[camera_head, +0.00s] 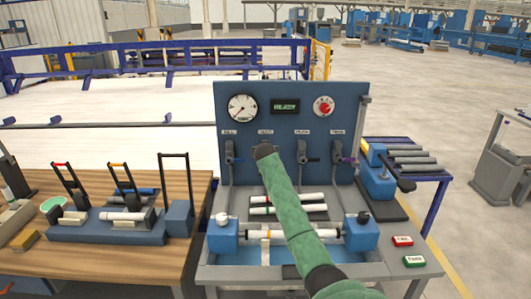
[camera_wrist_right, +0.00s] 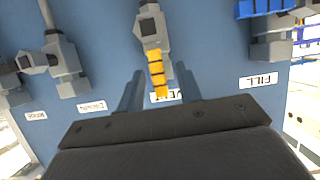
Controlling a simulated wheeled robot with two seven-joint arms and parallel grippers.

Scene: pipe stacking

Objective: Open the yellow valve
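The yellow valve handle (camera_wrist_right: 157,72) shows in the right wrist view, hanging from a grey valve body (camera_wrist_right: 152,27) on the blue panel. My right gripper (camera_wrist_right: 158,82) is open. Its two dark fingers stand on either side of the yellow handle, with visible gaps on both sides. In the head view my right gripper (camera_head: 264,150) is at the panel's second valve position and hides the yellow handle. My left gripper is in neither view.
The blue panel (camera_head: 290,92) carries a gauge (camera_head: 242,108), a display and a red knob (camera_head: 323,106). Other valves flank the yellow one, including the blue-handled valve (camera_wrist_right: 262,8). White pipes lie below. A wooden bench (camera_head: 90,187) with lever clamps stands left.

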